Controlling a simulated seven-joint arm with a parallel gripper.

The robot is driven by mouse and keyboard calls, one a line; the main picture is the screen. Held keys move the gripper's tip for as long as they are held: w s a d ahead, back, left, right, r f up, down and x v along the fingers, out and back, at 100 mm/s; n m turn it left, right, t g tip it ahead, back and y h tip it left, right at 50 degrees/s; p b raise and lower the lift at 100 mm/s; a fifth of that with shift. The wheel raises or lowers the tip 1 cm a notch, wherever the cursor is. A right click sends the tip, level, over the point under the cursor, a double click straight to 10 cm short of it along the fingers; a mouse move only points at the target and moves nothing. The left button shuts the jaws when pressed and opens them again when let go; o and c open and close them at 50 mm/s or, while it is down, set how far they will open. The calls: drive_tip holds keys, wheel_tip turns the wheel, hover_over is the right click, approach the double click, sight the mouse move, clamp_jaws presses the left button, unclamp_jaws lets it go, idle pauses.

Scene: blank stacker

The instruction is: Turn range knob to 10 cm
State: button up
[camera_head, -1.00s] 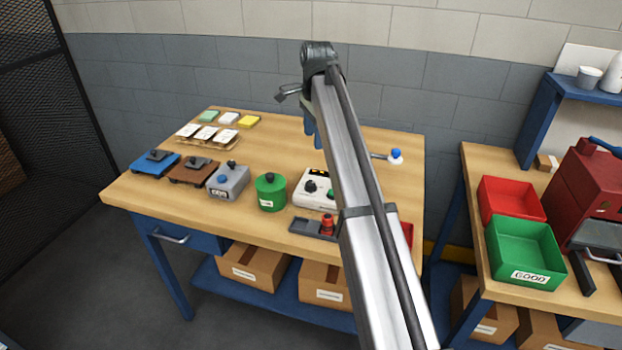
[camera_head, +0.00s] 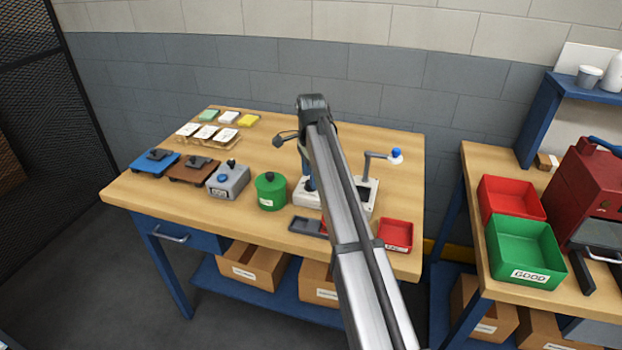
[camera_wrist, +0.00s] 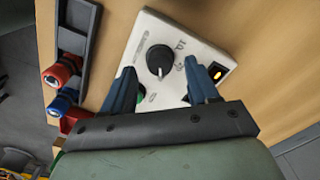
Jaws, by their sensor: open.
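The black range knob (camera_wrist: 159,60) shows in the wrist view, on top of a white box (camera_wrist: 150,30). It is round with a pale pointer line towards the bottom of the picture. Printed marks sit to its right, too small to read for certain. A small lit amber display (camera_wrist: 217,72) is at the box's right edge. A green part (camera_wrist: 140,92) shows partly behind my left finger. My gripper (camera_wrist: 160,84) is open and empty, with blue fingers either side of and below the knob in the picture. In the head view, my arm mostly hides the box (camera_head: 305,197).
A dark grey tray (camera_head: 303,226) and a red tray (camera_head: 396,236) lie in front of the box. A green canister (camera_head: 270,192) and a grey box (camera_head: 229,183) stand left. A crank with a blue-topped handle (camera_head: 396,154) rises behind right.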

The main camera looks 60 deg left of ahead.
drive_tip(key=shift+f, duration=0.95)
drive_tip(key=shift+c, duration=0.2)
drive_tip(key=c, duration=1)
